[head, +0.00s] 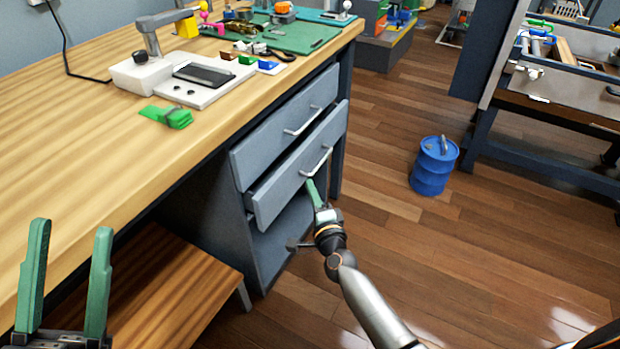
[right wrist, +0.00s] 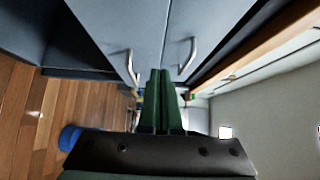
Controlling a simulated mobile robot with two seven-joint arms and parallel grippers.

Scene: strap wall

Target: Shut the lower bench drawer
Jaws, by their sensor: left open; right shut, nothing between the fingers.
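The lower bench drawer (head: 285,190) is grey-blue and stands partly open, its front out past the cabinet with a dark gap at its left end. Its silver handle (head: 318,163) is in the middle of the front. My right gripper (head: 311,183) is shut and empty, its green fingertips just by this front, below the handle. In the right wrist view the shut fingers (right wrist: 161,72) point at the drawer fronts, between the lower handle (right wrist: 130,66) and the upper handle (right wrist: 187,58). I cannot tell whether they touch. My left gripper (head: 72,228) is open and empty at the lower left.
The upper drawer (head: 270,138) sits above it and looks closed. A low wooden shelf (head: 170,285) is at left. A blue drum (head: 433,168) stands on otherwise open floor at right.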

